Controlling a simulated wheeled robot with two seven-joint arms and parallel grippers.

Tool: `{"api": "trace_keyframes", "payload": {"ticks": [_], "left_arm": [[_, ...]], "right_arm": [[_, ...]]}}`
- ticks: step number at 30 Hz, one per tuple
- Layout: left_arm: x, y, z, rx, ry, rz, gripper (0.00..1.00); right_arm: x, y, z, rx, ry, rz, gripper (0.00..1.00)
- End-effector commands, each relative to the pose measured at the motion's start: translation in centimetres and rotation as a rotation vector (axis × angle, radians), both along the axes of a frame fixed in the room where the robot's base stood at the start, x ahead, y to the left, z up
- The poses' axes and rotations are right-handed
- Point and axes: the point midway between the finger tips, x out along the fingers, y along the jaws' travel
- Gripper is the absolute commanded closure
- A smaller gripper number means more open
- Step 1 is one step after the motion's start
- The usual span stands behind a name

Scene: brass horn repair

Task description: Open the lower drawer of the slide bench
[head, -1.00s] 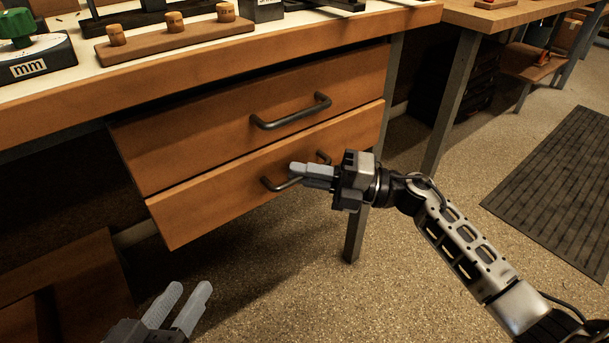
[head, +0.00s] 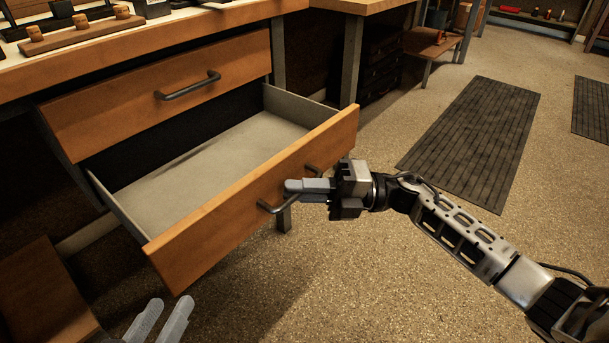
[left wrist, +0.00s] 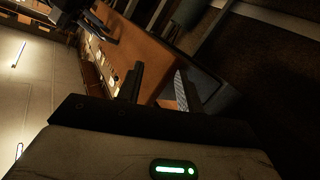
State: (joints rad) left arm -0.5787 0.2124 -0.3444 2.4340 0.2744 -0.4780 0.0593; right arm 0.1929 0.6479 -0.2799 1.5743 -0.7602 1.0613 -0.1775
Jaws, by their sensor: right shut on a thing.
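The lower drawer (head: 240,215) of the slide bench (head: 140,58) stands well pulled out in the head view, and its grey inside looks empty. My right gripper (head: 290,187) is shut on the dark bar handle (head: 267,206) of this drawer; its fingers hide the middle of the handle. The upper drawer (head: 150,105) is shut, with its own dark handle (head: 188,86). My left gripper (head: 160,322) is low at the left in the head view, fingers apart and empty, clear of the drawer. Its fingers also show in the left wrist view (left wrist: 158,85).
A wooden block with several pegs (head: 80,34) stands on the bench top. A brown wooden piece (head: 40,295) is low at the left. Dark mats (head: 475,135) lie on the floor at the right. The floor in front of the drawer is open.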

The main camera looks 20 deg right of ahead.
Motion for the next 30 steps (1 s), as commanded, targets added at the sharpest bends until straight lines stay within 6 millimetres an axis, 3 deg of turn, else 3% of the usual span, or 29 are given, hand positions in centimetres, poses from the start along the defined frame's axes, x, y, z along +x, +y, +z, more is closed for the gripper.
{"api": "trace_keyframes", "payload": {"ticks": [15, 16, 18, 30], "left_arm": [[-0.15, 0.17, -0.69, 0.027, 0.012, -0.006, 0.64], [-0.15, 0.18, -0.67, 0.027, 0.012, -0.006, 0.64], [-0.16, 0.17, -0.63, 0.026, 0.011, -0.005, 0.64], [-0.13, 0.13, -0.45, 0.018, 0.011, -0.001, 0.64]], "right_arm": [[-0.58, 0.17, 0.02, -0.002, -0.001, 0.018, 1.0], [-0.58, 0.17, 0.02, -0.002, -0.001, 0.018, 0.81], [-0.58, 0.18, 0.01, -0.002, -0.001, 0.018, 0.68], [-0.61, 0.19, 0.0, -0.001, 0.0, 0.018, 0.68]]}}
